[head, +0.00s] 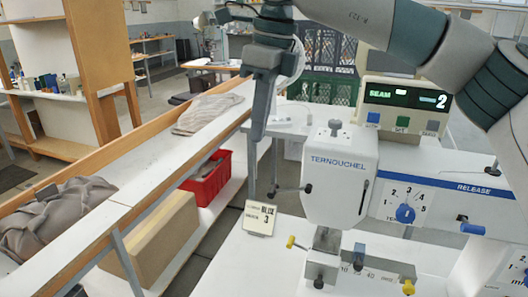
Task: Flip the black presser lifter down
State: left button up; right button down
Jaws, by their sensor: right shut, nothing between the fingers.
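The white machine head (341,180) marked TERNOUCHEL stands right of centre. A thin black lever (288,190), which looks like the presser lifter, sticks out to the left from the head's left side, roughly level. My right gripper (257,138) hangs from the arm that comes in from the upper right. Its fingers point down and are shut with nothing between them. It is above and left of the lever, apart from it in the picture. My left gripper is not in view.
A display panel (405,104) stands behind the head. A blue dial (405,214) and blue knob (471,229) are at right. A yellow-tipped lever (291,242) and clamp block (352,270) sit below. A small card (260,218) stands left; a red crate (207,181) is beyond.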

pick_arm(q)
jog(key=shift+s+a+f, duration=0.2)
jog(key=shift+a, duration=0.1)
pick_arm(e)
jog(key=r, duration=0.3)
jog(key=shift+w+a+r, duration=0.1)
jog(key=shift+a+r, duration=0.2)
jog(key=shift+a, duration=0.05)
